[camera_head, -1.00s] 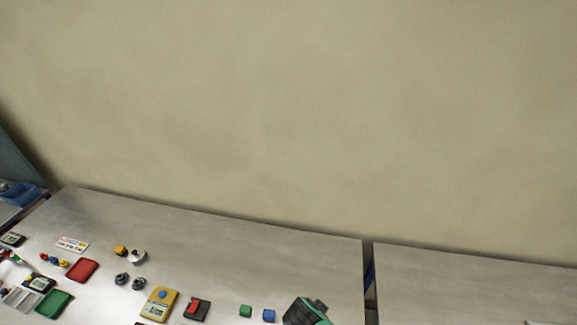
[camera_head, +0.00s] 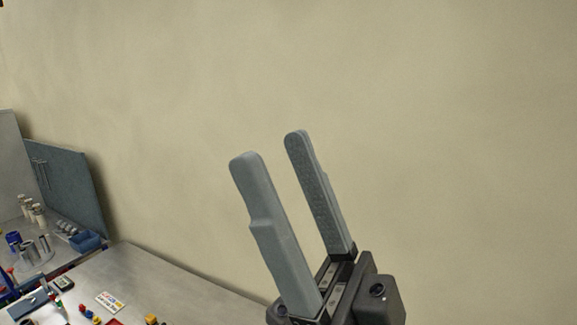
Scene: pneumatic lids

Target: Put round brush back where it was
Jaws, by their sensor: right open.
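My right gripper (camera_head: 268,147) is raised in the middle of the view, in front of the bare wall. Its two long grey fingers point up and are apart, with nothing between them. My left gripper is not in view. I cannot make out a round brush among the small things at the lower left.
A grey table (camera_head: 185,285) runs along the lower left, with a label card (camera_head: 110,301), a yellow part (camera_head: 151,320) and a red tray (camera_head: 114,322). Beyond it are a blue bin (camera_head: 86,241), metal cylinders and a blue-grey panel (camera_head: 68,185). The wall area is free.

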